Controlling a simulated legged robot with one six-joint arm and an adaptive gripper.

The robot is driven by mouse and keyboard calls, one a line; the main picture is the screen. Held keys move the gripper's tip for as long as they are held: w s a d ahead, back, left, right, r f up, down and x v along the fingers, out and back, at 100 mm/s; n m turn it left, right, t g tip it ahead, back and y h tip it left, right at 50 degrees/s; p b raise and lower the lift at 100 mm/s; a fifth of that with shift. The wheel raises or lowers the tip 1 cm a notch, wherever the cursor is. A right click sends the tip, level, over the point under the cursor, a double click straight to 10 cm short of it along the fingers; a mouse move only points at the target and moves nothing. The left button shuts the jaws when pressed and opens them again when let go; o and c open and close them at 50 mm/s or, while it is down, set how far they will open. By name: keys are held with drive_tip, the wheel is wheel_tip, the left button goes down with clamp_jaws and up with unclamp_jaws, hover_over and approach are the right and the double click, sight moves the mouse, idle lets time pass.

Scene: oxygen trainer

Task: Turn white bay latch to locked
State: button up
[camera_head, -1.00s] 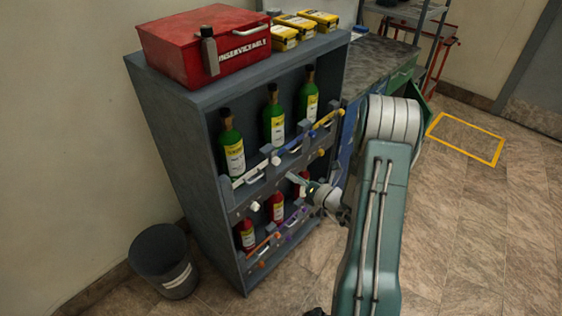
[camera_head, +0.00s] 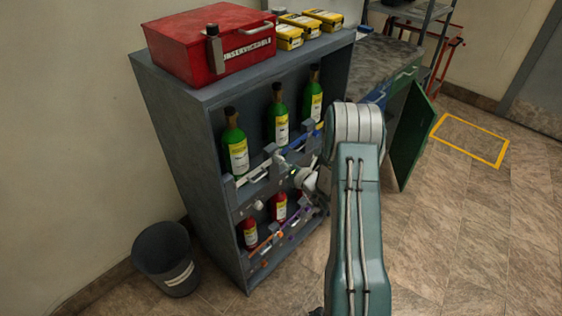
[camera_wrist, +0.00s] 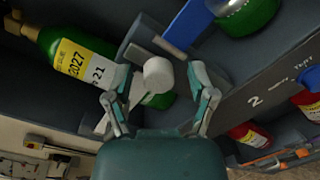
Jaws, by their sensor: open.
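The white bay latch is a white bar (camera_head: 253,175) in front of the leftmost green bottle (camera_head: 236,146) on the cabinet's upper shelf. In the wrist view, its round white knob (camera_wrist: 158,74) sits between the two fingers of my gripper (camera_wrist: 158,92), near the tips. My gripper is open, with a visible gap on each side of the knob. In the head view my gripper (camera_head: 283,160) is at the latch's right end, and my wrist partly hides the shelf front there. Part of the bar is hidden behind the left finger in the wrist view.
A blue bar (camera_wrist: 188,22) lies close beyond the knob. Red bottles (camera_head: 250,232) stand on the lower shelf behind orange and purple bars. A green door (camera_head: 412,135) stands open at right.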

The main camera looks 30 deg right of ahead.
drive_tip(key=shift+s+r, duration=0.1)
clamp_jaws()
drive_tip(key=shift+n, duration=0.3)
drive_tip(key=n, duration=0.9)
drive_tip(key=shift+y, duration=0.3)
drive_tip(key=n, duration=0.4)
drive_tip(key=shift+n, duration=0.4)
drive_tip(key=shift+n+y, duration=0.3)
drive_tip(key=shift+n, duration=1.9)
